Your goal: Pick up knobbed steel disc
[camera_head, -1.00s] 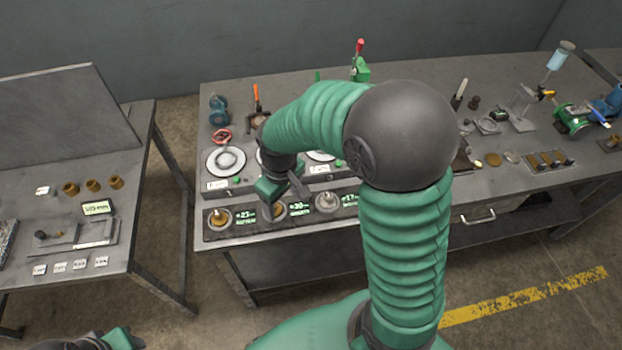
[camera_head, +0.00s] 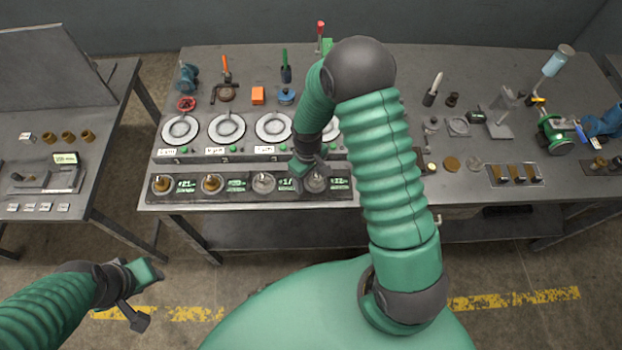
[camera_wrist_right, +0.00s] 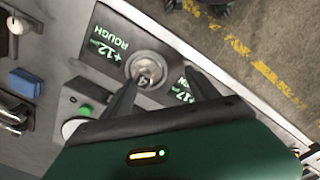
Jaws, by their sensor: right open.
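A knobbed steel disc (camera_head: 316,182) sits in the rightmost place of the labelled strip on the bench. In the right wrist view, the steel disc (camera_wrist_right: 148,68) lies beside a "+12 ROUGH" label, its knob near the left finger's tip. My right gripper (camera_head: 312,168) is over this disc and partly covers it. In the wrist view, the right gripper (camera_wrist_right: 160,77) is open with nothing held.
Behind the strip (camera_head: 245,198) are several round plates (camera_head: 227,127) with green buttons. A tray of brass-coloured parts (camera_head: 515,184) lies right. A second table (camera_head: 110,150) is left, across a gap.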

